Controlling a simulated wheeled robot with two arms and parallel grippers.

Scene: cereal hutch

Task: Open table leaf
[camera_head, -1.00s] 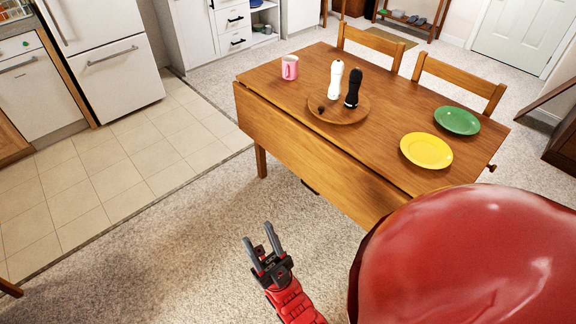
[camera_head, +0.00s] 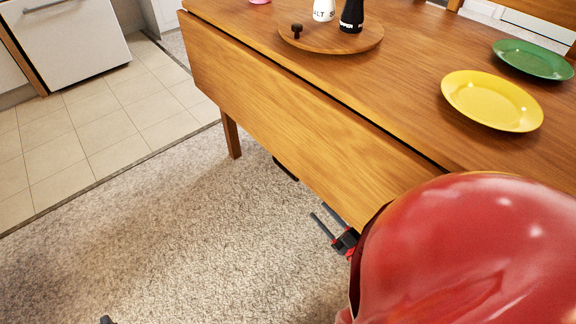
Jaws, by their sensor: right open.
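The wooden table (camera_head: 400,62) fills the upper right. Its near leaf (camera_head: 275,105) hangs down along the near side, below the dark seam at the tabletop edge. My right gripper (camera_head: 323,225) is open, its two dark fingers pointing up and left. In the picture the fingers lie just below the leaf's lower edge, near its right part. I cannot tell whether they touch the leaf. My large red arm part hides the near right end of the leaf and table. My left gripper is not clearly in view.
On the tabletop are a yellow plate (camera_head: 492,101), a green plate (camera_head: 534,60) and a round wooden tray (camera_head: 335,42) with a white shaker (camera_head: 324,10) and a black shaker (camera_head: 352,17). A table leg (camera_head: 231,135) stands at left. The carpet (camera_head: 180,230) before the leaf is clear.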

